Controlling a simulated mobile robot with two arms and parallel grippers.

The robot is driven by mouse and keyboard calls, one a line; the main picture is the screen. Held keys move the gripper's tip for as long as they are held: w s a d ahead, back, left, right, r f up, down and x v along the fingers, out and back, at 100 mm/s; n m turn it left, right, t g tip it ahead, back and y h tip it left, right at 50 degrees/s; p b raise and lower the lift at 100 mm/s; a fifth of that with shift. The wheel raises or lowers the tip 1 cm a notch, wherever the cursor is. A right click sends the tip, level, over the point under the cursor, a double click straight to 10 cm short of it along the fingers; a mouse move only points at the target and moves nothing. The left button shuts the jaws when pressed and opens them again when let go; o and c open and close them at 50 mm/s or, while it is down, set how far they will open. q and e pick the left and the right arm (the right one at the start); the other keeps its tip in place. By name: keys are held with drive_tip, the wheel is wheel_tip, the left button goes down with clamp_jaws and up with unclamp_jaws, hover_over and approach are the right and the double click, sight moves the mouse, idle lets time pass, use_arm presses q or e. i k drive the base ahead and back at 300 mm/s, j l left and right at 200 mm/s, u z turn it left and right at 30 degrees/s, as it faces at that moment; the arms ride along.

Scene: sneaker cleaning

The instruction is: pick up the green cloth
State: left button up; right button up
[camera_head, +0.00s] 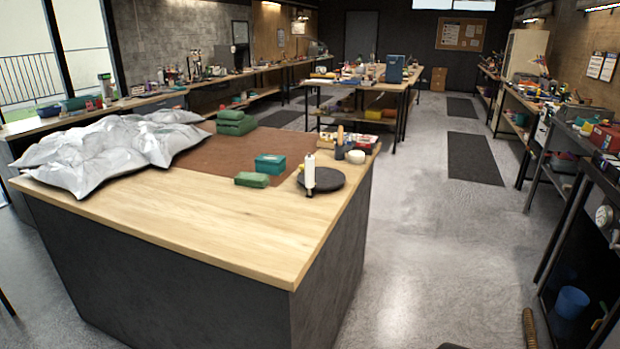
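A small folded green cloth (252,180) lies flat near the middle of the wood-topped table, at the near edge of a brown mat. A teal box (270,164) stands just behind it and to the right. A stack of folded green cloths (236,122) sits further back on the mat. I cannot tell which of these the task means. Neither of my grippers is in view.
The wooden table (200,215) has a clear front. Grey-white plastic bags (100,152) cover its left side. A white bottle (310,172) stands beside a dark round disc (328,179) at right. Open floor (430,230) lies right of the table.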

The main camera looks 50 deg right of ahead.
sight(243, 178)
drive_tip(key=z, duration=1.7)
drive_tip(key=i+j+z, duration=0.1)
drive_tip(key=j+z, duration=0.15)
drive_tip(key=z, duration=0.15)
drive_tip(key=j+z, duration=0.4)
drive_tip(key=i+j+z, duration=0.1)
drive_tip(key=z, duration=0.35)
drive_tip(key=j+z, duration=0.4)
drive_tip(key=k+j+z, duration=0.1)
drive_tip(key=j+z, duration=0.15)
drive_tip(key=z, duration=0.15)
